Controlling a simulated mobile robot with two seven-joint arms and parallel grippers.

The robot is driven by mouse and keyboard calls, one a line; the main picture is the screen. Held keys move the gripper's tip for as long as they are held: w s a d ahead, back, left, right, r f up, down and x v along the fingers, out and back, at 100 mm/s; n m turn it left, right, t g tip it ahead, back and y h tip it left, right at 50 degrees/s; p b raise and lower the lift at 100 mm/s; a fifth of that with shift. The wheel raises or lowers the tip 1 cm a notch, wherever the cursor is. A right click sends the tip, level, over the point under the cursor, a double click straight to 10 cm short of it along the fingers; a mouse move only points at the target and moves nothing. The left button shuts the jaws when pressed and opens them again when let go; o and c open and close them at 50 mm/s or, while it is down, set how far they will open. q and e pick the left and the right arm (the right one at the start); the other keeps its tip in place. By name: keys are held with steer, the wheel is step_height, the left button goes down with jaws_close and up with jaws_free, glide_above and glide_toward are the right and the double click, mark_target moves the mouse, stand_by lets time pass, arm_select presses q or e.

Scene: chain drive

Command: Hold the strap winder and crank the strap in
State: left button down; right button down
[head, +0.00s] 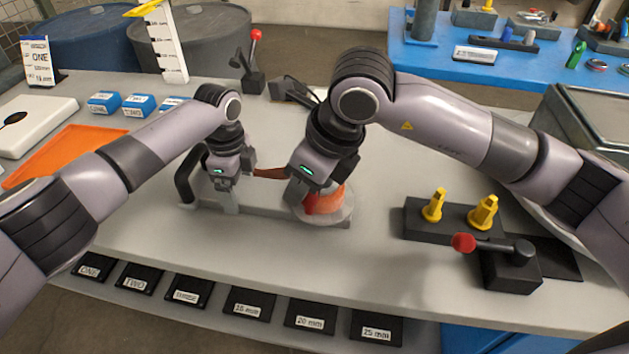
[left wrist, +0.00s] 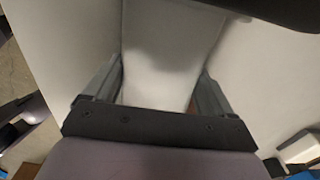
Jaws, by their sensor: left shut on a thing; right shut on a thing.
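The strap winder lies on the grey table, with a grey frame (head: 262,202), a black handle (head: 186,172) at its left end and a round drum with orange strap (head: 325,203) at its right end. A dark red-brown piece (head: 270,173) shows between my grippers. My left gripper (head: 229,190) is shut on the winder's frame; in the left wrist view its fingers stand on both sides of a pale grey part (left wrist: 165,60). My right gripper (head: 298,197) points down at the drum's left edge, shut on the winder's crank, which it mostly hides.
A black block with yellow pegs (head: 440,218) and a red-knobbed lever (head: 505,258) stand at right. An orange tray (head: 65,155) and blue blocks (head: 104,103) are at left. Black labelled plates (head: 250,303) line the front edge. The table in front of the winder is clear.

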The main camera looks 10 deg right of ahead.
steer(key=w+a+m+t+h, duration=0.2)
steer(key=w+a+m+h, duration=0.4)
steer(key=m, duration=0.6)
steer(key=w+d+m, duration=0.4)
steer(key=w+d, duration=0.1)
steer(key=w, duration=0.3)
steer(key=shift+d+m+g, duration=0.3)
steer(key=shift+m, duration=0.1)
steer(key=shift+w, duration=0.1)
stand_by(0.9)
